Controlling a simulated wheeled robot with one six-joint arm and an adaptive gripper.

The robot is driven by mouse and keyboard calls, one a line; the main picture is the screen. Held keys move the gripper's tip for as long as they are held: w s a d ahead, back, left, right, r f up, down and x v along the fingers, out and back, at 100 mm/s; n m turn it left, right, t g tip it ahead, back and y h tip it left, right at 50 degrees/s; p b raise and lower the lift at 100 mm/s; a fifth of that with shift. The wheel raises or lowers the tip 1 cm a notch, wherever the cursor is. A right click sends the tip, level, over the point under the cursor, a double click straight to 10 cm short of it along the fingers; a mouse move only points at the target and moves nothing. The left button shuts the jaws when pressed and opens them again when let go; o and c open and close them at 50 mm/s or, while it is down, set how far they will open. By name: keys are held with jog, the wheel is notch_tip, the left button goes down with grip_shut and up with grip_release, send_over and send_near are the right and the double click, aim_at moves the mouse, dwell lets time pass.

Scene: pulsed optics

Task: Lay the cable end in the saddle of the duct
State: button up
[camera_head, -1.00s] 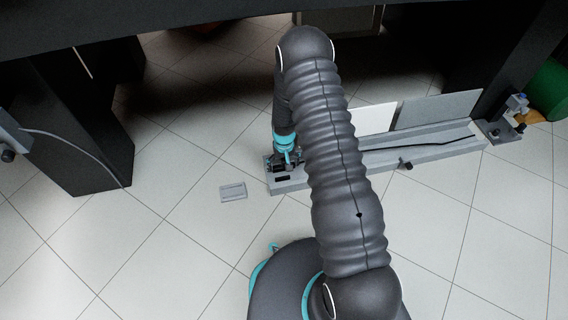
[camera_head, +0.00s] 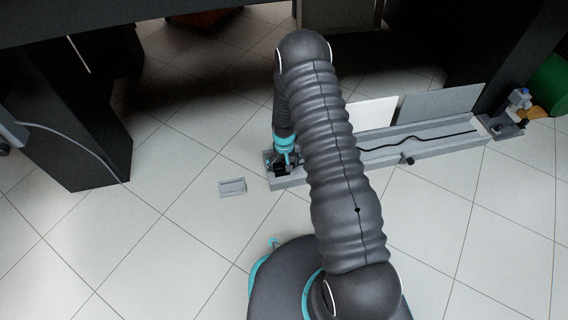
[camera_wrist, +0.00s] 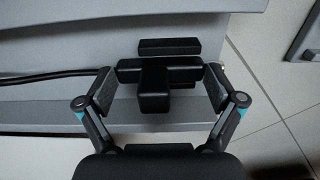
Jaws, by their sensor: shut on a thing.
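The long grey duct (camera_head: 455,153) lies on the floor, right of centre in the head view. The black cable (camera_head: 440,139) runs wavily along its inside; in the wrist view the cable (camera_wrist: 45,79) comes in from the left. My gripper (camera_head: 285,160) is at the duct's left end. In the wrist view my gripper (camera_wrist: 158,92) is shut on the black block-like cable end (camera_wrist: 153,92), a finger on each side. A separate black bar (camera_wrist: 167,46) lies just beyond it. I cannot tell which black part is the saddle or whether the cable end rests in it.
A small grey tray-like piece (camera_head: 232,187) lies on the tiles left of the duct. A white panel (camera_head: 375,113) and a grey panel (camera_head: 440,106) stand behind it. A small fixture (camera_head: 513,115) stands at its right end. Dark pillars flank the scene; the front floor is clear.

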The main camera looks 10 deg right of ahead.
jog(key=shift+f, duration=0.3)
dwell(0.6)
jog(key=o, duration=1.5)
notch_tip(320, 180, up, 12)
jog(key=shift+s, duration=0.15)
